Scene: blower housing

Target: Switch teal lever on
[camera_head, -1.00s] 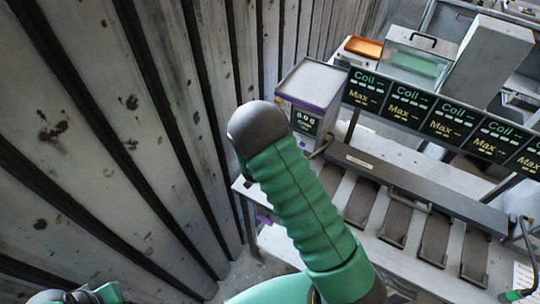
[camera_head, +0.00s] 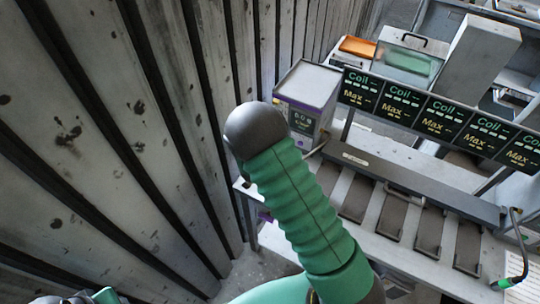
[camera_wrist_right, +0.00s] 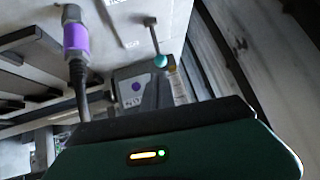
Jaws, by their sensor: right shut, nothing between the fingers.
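The teal lever shows in the right wrist view as a thin metal stem with a teal ball tip (camera_wrist_right: 160,61), mounted on a pale panel. I cannot make it out in the head view. My right gripper (camera_wrist_right: 157,92) shows as dark narrow fingers beyond its green housing; it is shut and empty. Its tips appear just below the teal ball in the picture; I cannot tell whether they touch it. The head view shows my green arm link but no right gripper. My left gripper is not in view.
A purple-collared rod (camera_wrist_right: 76,38) stands left of the lever. The head view shows a box with a small display (camera_head: 306,100), a row of "Coil/Max" signs (camera_head: 438,115), a workbench with dark slots (camera_head: 395,215) and a corrugated wall (camera_head: 110,130) close on the left.

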